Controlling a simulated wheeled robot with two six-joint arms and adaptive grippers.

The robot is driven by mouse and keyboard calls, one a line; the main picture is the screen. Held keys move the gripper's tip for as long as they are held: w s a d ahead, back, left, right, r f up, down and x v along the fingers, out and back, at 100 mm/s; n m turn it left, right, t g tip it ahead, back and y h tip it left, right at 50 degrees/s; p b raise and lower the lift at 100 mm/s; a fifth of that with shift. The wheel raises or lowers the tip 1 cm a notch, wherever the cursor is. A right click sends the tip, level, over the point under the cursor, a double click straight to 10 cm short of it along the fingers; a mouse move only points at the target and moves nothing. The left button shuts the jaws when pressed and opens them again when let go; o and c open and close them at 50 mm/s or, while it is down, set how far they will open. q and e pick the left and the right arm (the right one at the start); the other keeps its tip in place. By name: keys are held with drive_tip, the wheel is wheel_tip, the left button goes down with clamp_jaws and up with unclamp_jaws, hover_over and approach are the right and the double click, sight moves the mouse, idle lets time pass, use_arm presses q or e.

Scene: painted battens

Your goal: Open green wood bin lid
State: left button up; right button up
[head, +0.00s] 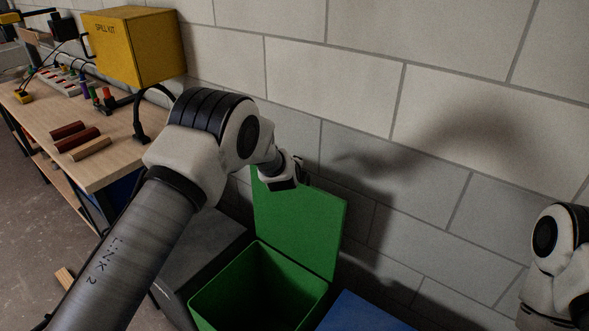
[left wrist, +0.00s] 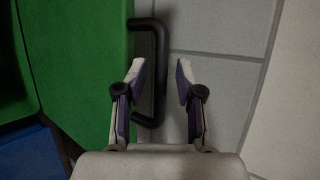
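The green bin (head: 252,272) stands by the wall at the lower middle of the head view, with its dark inside showing. Its green lid (head: 305,228) stands raised, almost upright, near the wall; it also fills the left of the left wrist view (left wrist: 75,60). A black bar handle (left wrist: 161,45) sits on the lid's edge. My left gripper (left wrist: 160,78) is open, with the handle passing between its fingers; I cannot tell whether they touch. In the head view my left gripper (head: 289,178) is small at the lid's upper edge. My right gripper is out of view.
A dark grey bin top (head: 208,252) stands left of the green bin and a blue one (head: 365,313) right of it. A block wall (head: 440,120) stands close behind.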

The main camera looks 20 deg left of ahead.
use_arm(q)
drive_tip(key=v, duration=1.2)
